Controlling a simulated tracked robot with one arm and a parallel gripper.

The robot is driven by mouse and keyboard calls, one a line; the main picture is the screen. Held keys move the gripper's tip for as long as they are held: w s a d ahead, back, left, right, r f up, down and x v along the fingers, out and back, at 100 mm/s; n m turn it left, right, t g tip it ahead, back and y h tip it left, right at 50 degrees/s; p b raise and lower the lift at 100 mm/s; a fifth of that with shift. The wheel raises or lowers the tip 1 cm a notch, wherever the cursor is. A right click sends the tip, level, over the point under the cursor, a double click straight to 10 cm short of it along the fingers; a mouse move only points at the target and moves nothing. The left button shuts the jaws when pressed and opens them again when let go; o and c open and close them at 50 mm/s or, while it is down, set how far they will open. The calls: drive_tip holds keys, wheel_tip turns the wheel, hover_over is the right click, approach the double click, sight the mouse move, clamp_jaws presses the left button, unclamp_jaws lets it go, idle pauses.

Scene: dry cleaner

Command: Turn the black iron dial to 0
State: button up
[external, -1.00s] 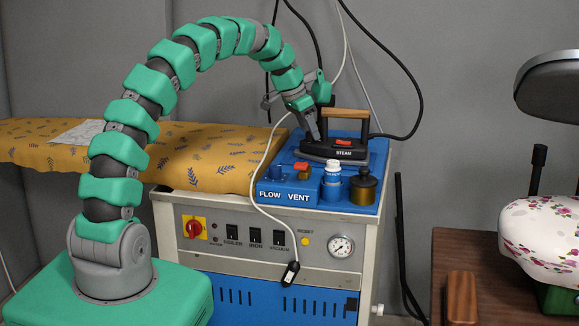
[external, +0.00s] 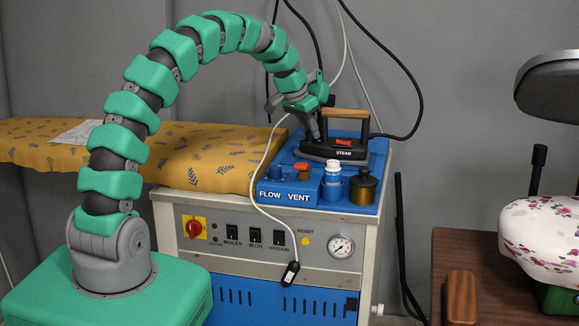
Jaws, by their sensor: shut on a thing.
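The iron (external: 335,150) stands on the blue top of the ironing unit, with a wooden handle (external: 345,114), a red button and the word STEAM on its side. My gripper (external: 317,134) reaches down from above to the left end of the iron. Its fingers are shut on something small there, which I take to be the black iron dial. The dial itself is hidden by the fingers and too small to make out, so its setting cannot be read.
A white cable hangs left of my gripper. A yellow patterned ironing board (external: 200,165) extends left.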

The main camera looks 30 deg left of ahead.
drive_tip(key=shift+s+f, duration=0.1)
drive_tip(key=shift+f, duration=0.1)
drive_tip(key=o, duration=1)
drive_tip(key=shift+a, duration=0.1)
drive_tip(key=shift+r, duration=0.15)
drive_tip(key=shift+r, duration=0.5)
drive_tip(key=v, duration=1.2)
drive_tip(key=shift+r, duration=0.3)
drive_tip(key=shift+s+a, duration=0.1)
